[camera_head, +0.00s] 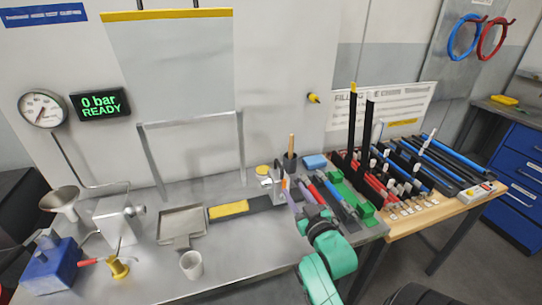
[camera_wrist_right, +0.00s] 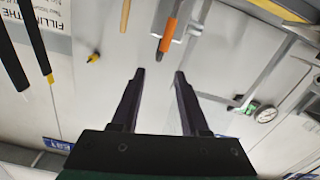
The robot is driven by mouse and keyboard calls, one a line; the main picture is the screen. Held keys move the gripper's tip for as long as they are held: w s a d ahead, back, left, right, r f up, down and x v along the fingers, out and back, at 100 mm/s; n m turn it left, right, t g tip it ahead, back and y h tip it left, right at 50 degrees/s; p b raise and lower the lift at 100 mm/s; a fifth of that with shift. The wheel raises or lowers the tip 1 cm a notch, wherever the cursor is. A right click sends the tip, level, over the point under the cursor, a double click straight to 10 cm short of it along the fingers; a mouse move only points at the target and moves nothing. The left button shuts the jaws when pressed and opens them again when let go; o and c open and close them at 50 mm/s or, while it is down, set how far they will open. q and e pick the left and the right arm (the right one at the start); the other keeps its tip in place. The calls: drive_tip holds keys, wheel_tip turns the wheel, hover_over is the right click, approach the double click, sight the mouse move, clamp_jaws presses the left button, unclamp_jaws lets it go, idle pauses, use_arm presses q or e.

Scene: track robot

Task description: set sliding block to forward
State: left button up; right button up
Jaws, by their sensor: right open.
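In the head view the right gripper (camera_head: 300,194) is close to the block's right side, partly hidden among coloured bars. My left gripper is not in view.
A yellow block (camera_head: 229,209) lies on the rail's left part. A grey tray (camera_head: 181,226), a white cup (camera_head: 191,264) and a funnel (camera_head: 62,199) stand further left. Racks of coloured bars fill the right. A display (camera_head: 100,104) reads 0 bar READY.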

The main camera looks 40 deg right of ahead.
sight(282, 169)
drive_tip(key=p+x, duration=0.1)
drive_tip(key=x, duration=0.3)
drive_tip(key=p+x, duration=0.1)
drive_tip(key=x, duration=0.3)
drive_tip(key=r+x, duration=0.1)
drive_tip(key=x, duration=0.3)
drive_tip(key=shift+w+p, duration=0.2)
drive_tip(key=shift+p, duration=0.2)
drive_tip(key=shift+w+d+r, duration=0.1)
drive_tip(key=shift+w+d, duration=0.05)
drive_tip(key=shift+w, duration=0.1)
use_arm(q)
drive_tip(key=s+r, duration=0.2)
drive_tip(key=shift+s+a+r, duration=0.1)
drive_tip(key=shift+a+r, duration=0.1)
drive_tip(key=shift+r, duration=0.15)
use_arm(e)
clamp_jaws()
